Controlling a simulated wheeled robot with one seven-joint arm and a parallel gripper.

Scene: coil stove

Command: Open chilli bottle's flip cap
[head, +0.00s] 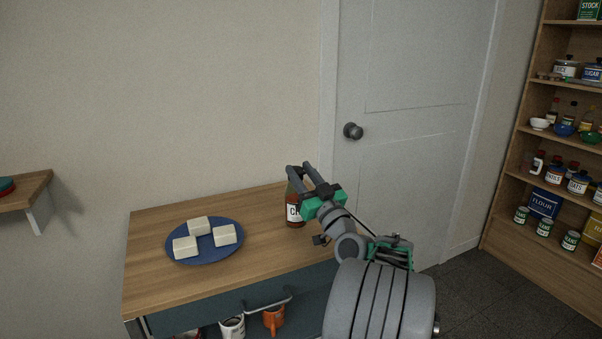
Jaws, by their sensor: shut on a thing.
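The chilli bottle (295,213) is a red bottle with a pale label whose letters start with "CH". It stands upright on the wooden top of the cart, near its back right. My gripper (298,169) comes in from the right and is shut on the top of the bottle. The fingers hide the flip cap, so I cannot tell whether its lid is up or down. My gripper's green and grey body covers the right part of the label.
A blue plate (180,255) with three white blocks (198,226) sits left on the wooden cart top (150,222). A closed door (415,120) is behind, and a stocked shelf unit (510,192) stands right. The cart top between plate and bottle is clear.

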